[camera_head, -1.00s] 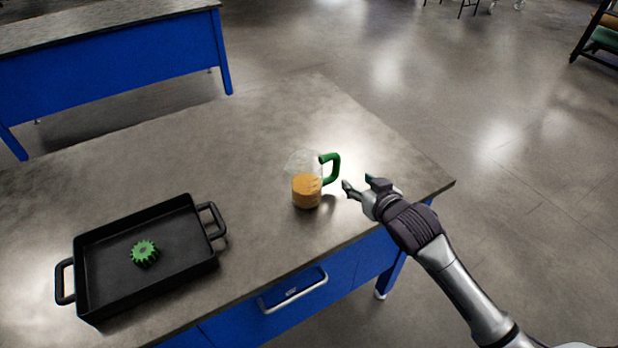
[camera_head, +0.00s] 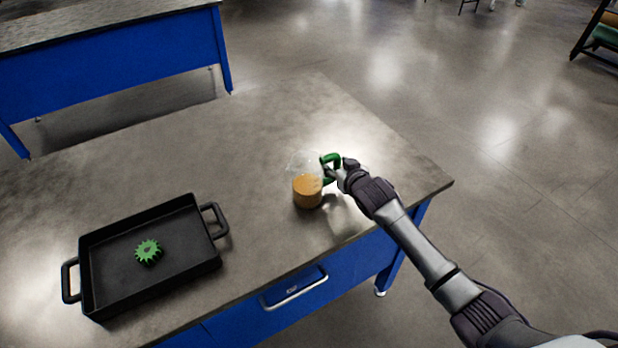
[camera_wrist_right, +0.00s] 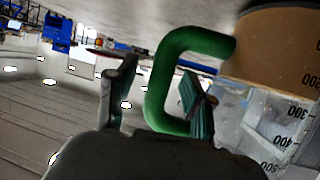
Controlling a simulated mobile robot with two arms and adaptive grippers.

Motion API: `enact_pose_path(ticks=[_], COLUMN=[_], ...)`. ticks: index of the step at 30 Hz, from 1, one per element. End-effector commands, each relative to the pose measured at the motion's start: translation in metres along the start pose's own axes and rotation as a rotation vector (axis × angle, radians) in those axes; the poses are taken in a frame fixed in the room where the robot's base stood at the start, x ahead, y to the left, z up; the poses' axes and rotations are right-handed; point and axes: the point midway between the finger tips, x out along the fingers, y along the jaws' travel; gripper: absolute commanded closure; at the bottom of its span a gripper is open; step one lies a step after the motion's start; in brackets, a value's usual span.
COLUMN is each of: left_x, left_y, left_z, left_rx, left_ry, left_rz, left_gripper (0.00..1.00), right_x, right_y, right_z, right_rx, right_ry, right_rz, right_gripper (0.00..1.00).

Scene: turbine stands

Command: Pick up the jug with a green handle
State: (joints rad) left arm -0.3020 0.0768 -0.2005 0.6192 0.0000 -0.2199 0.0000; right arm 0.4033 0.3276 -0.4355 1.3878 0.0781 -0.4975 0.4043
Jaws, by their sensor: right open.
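The jug (camera_head: 307,190) is clear with orange-brown contents and stands upright on the metal table. Its green handle (camera_head: 328,160) is on its right side, towards my right gripper (camera_head: 337,170). In the right wrist view the green handle (camera_wrist_right: 165,85) lies between the two open fingers of the right gripper (camera_wrist_right: 158,92), and one finger reaches into the handle's loop. The jug's marked wall (camera_wrist_right: 270,115) is at the right there. I cannot tell whether a finger touches the handle. My left gripper is not in view.
A black tray (camera_head: 97,302) with a green gear (camera_head: 148,251) in it sits at the table's left. The table (camera_head: 240,150) is clear behind and around the jug. A blue drawer with a handle (camera_head: 295,289) is below the front edge. Another blue table (camera_head: 110,75) stands behind.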

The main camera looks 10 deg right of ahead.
Motion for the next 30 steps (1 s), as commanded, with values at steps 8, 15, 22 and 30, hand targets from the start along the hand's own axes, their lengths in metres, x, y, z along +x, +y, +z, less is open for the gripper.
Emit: enact_pose_path(ticks=[8,15,22,30], left_x=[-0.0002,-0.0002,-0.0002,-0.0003], left_y=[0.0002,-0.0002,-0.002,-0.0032], left_z=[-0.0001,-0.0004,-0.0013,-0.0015], left_rx=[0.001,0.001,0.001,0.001], left_ry=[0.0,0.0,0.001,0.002], left_rz=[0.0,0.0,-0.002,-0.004], left_gripper=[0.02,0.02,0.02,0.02], right_x=[0.0047,0.0045,0.0044,0.0043], right_y=[0.0003,0.0004,0.0004,0.0004], right_z=[0.0,-0.0001,0.0,-0.0008], right_rx=[-0.001,-0.001,-0.001,0.0], right_ry=[0.001,0.001,0.001,0.002], right_rz=[0.0,0.001,0.001,0.0], right_gripper=[0.48,0.82,1.0,1.0])
